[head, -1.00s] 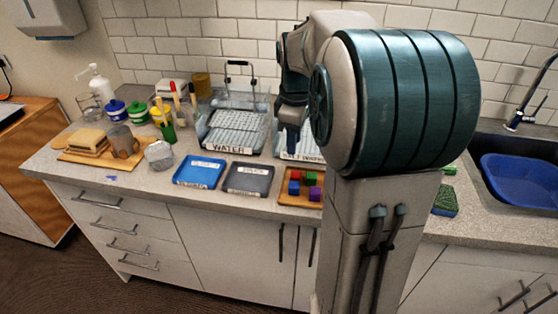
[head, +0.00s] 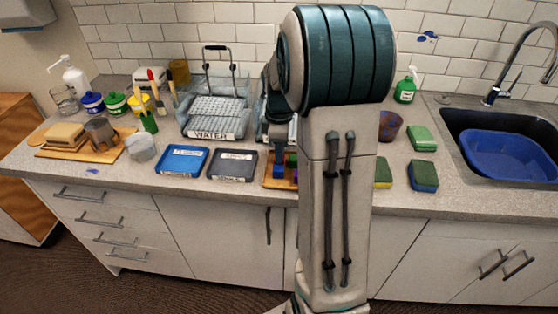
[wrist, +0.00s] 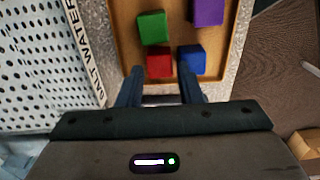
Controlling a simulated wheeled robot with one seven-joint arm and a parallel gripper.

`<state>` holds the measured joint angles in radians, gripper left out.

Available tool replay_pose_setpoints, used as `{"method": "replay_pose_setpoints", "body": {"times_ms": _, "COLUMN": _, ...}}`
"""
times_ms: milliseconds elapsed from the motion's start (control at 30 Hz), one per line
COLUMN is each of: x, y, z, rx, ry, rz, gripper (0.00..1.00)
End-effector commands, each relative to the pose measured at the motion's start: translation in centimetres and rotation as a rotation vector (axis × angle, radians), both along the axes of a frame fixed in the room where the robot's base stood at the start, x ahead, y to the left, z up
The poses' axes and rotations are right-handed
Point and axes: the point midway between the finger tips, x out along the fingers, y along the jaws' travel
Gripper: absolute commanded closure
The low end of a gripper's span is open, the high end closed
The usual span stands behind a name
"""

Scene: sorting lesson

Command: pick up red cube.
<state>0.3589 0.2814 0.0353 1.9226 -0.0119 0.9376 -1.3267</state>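The red cube (wrist: 159,62) sits in a shallow wooden tray (wrist: 122,28), seen in the wrist view. A green cube (wrist: 153,27) is just beyond it, a blue cube (wrist: 192,60) is close on its right, and a purple cube (wrist: 208,12) is farther off at upper right. My gripper (wrist: 160,72) is open, its fingers apart and pointing at the red cube. The right fingertip overlaps the blue cube's near edge in the picture; contact cannot be told. In the head view my arm hides the red cube and most of the tray (head: 268,180).
A dark grey tray (head: 232,165) and a blue tray (head: 182,160) lie left of the wooden tray. The bin labelled WATER (head: 212,118) stands behind them. Sponges (head: 423,176) and a blue basin (head: 508,155) in the sink are on the right.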

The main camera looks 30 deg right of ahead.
Motion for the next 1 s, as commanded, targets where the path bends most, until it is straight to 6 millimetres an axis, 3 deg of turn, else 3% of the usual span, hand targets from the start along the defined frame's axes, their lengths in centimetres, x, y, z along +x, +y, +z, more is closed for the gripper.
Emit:
{"method": "replay_pose_setpoints", "body": {"times_ms": 100, "x": 0.0, "y": 0.1, "z": -1.9, "rx": 0.002, "ry": 0.005, "rz": 0.0, "gripper": 0.67}}
{"method": "replay_pose_setpoints", "body": {"times_ms": 267, "x": -0.1, "y": 0.1, "z": -3.2, "rx": 0.002, "ry": 0.006, "rz": 0.0, "gripper": 0.67}}
{"method": "replay_pose_setpoints", "body": {"times_ms": 467, "x": 0.0, "y": 0.0, "z": -3.1, "rx": 0.001, "ry": 0.002, "rz": 0.0, "gripper": 0.67}}
{"method": "replay_pose_setpoints", "body": {"times_ms": 567, "x": 0.0, "y": 0.0, "z": -3.1, "rx": 0.001, "ry": 0.001, "rz": -0.001, "gripper": 0.94}}
{"method": "replay_pose_setpoints", "body": {"times_ms": 1000, "x": 0.1, "y": 0.0, "z": -2.3, "rx": 0.0, "ry": -0.002, "rz": -0.001, "gripper": 0.95}}
